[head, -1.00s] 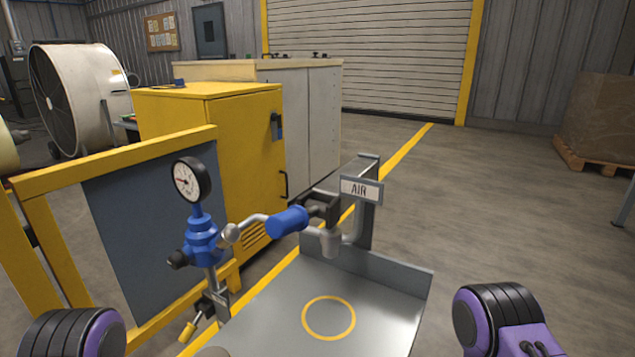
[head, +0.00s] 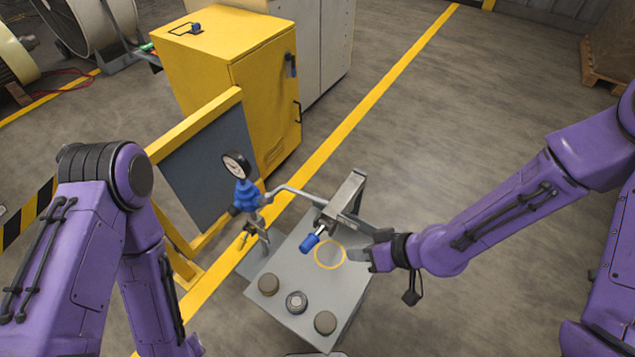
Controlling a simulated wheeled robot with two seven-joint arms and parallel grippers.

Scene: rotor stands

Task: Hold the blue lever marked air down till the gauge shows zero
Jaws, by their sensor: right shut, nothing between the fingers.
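The blue lever (head: 309,242) sticks out from the grey bracket (head: 346,194) above the stand's metal plate, pointing toward the lower left. Its AIR sign cannot be read from this angle. The round gauge (head: 236,165) sits on a blue valve body (head: 246,194) left of the lever; its needle is too small to read surely. My right gripper (head: 358,256) is shut and empty, just right of the yellow ring (head: 330,254) on the plate. It is right of the lever and appears apart from it. My left arm comes in at the left, but its gripper is out of view.
A yellow frame with a grey panel (head: 209,165) stands left of the gauge, before a yellow cabinet (head: 240,80).

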